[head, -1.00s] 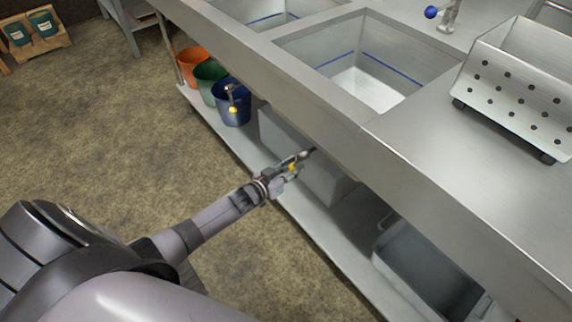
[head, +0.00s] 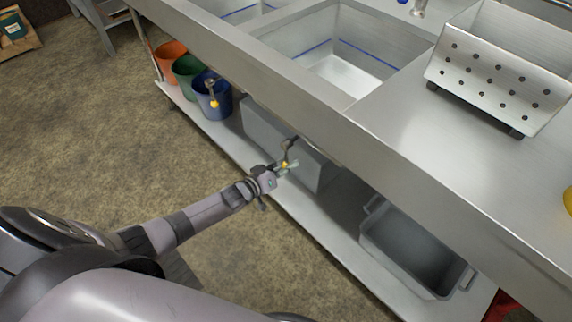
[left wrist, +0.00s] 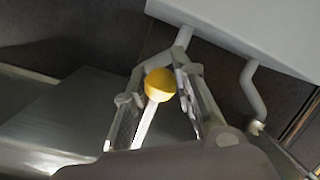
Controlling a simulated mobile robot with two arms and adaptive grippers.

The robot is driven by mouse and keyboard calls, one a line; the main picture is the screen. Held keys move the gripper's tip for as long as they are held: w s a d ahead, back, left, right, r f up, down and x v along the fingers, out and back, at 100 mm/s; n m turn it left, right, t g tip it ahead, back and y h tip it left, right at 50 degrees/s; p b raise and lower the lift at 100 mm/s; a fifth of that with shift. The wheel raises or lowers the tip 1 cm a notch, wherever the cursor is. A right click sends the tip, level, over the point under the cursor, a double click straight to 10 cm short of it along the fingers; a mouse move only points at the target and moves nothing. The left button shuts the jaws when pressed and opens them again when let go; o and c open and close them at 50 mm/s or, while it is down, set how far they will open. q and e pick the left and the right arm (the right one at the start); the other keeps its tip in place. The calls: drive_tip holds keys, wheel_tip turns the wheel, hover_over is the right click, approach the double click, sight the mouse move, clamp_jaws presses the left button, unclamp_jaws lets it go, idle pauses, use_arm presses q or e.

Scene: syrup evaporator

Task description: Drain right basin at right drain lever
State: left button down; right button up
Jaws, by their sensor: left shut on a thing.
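The right basin (head: 345,72) is a steel sink with a blue line round its walls and a pale floor. The right drain lever (head: 288,147) hangs below the counter's front edge, under that basin, and ends in a yellow knob. My left gripper (head: 282,168) is at the lever's lower end. In the left wrist view the yellow knob (left wrist: 160,84) sits between my fingers, with a pale rod running from it. The gripper is shut on the knob. The drain outlet's flow cannot be seen. My right gripper is out of view.
Another drain lever with a yellow knob (head: 214,104) hangs to the left, in front of a blue bucket (head: 212,98). Green and orange buckets stand beside it on the lower shelf. A grey tub (head: 400,250) is to the right.

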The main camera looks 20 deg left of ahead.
use_arm(q)
drive_tip(key=shift+d, duration=0.2)
drive_tip(key=c, duration=1.2)
unclamp_jaws()
drive_tip(key=shift+s, duration=0.1)
drive_tip(key=shift+s+a, duration=0.2)
drive_tip(key=shift+s, duration=0.05)
drive_tip(key=v, duration=1.1)
drive_tip(key=shift+s, duration=0.15)
